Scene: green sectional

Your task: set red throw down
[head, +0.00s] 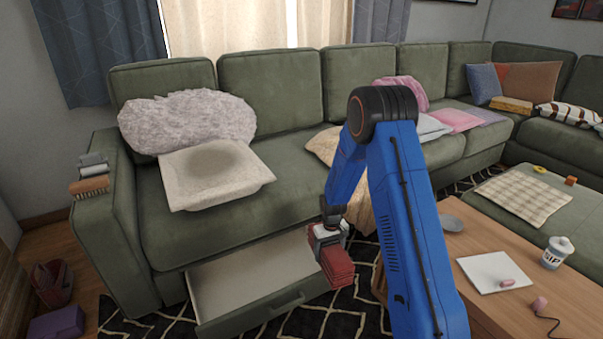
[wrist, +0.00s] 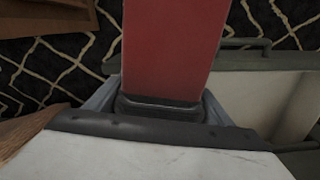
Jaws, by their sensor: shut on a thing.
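The red throw (head: 338,266) is a folded red bundle held in my gripper (head: 327,240). My gripper is shut on one end of it, and the rest sticks out past the fingers. In the head view the throw hangs in front of the sofa, by the right end of the open drawer. In the wrist view the red throw (wrist: 168,45) runs up from my gripper (wrist: 160,105) to the top edge, with patterned rug below on both sides. The throw's far end is cut off in that view.
An open, empty-looking drawer (head: 235,282) sticks out under the green sofa (head: 290,183). A pet bed (head: 213,174) and a fluffy cushion lie on the seat. A wooden coffee table (head: 478,250) stands to the right, with a white board (head: 490,270) and a cup (head: 557,252).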

